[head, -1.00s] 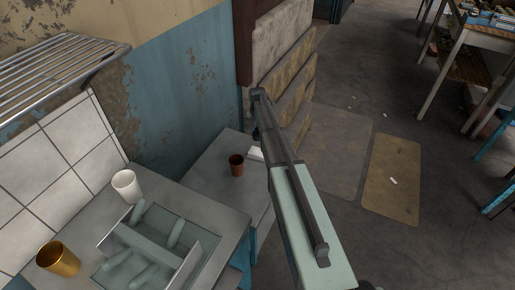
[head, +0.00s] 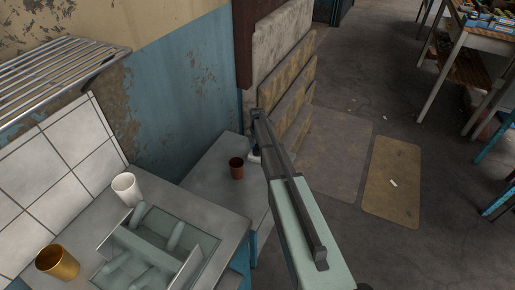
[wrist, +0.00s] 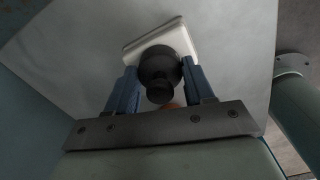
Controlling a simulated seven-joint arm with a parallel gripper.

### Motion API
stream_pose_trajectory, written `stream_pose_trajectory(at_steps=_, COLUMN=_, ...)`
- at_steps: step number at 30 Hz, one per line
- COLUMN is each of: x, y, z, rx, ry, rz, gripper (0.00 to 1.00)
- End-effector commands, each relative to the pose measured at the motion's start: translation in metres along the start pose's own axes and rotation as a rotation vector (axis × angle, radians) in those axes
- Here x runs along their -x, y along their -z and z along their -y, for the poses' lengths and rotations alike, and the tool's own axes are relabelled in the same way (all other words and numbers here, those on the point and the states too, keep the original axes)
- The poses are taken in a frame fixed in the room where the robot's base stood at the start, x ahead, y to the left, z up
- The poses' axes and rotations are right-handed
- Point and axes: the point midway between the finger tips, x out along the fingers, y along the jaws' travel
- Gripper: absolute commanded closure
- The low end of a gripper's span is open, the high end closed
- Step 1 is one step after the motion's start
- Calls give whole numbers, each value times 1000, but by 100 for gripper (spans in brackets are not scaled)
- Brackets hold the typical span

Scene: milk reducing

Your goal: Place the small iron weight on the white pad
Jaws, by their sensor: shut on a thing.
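The small iron weight (wrist: 158,62) is dark and round with a knob, and sits between the two blue fingers of my gripper (wrist: 160,72) in the wrist view. My gripper is shut on it. The white pad (wrist: 176,36) shows just beyond and partly behind the weight. Whether the weight touches the pad or hangs above it I cannot tell. In the head view only a small edge of the pad (head: 254,157) shows beside my arm, and the weight and fingertips are hidden.
A brown cup (head: 236,168) stands left of the pad on the grey table (head: 208,178). A white cup (head: 127,188), a brass cup (head: 57,262) and a divided tray (head: 203,248) are on the nearer counter. The wall lies behind.

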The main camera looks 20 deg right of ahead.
Motion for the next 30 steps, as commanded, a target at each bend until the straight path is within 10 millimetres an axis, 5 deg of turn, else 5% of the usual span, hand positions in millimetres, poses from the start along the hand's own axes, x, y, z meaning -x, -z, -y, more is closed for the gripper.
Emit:
stream_pose_trajectory(at_steps=5, x=-2, y=0, z=0, rx=0, ry=0, rz=0, gripper=100)
stream_pose_trajectory(at_steps=6, x=-3, y=0, z=0, rx=0, ry=0, rz=0, gripper=47)
stream_pose_trajectory(at_steps=13, x=-2, y=0, z=0, rx=0, ry=0, rz=0, gripper=24)
stream_pose_trajectory(at_steps=23, x=0, y=0, z=0, rx=0, ry=0, rz=0, gripper=22)
stream_pose_trajectory(at_steps=30, x=29, y=0, z=0, rx=0, ry=-1, rz=1, gripper=22)
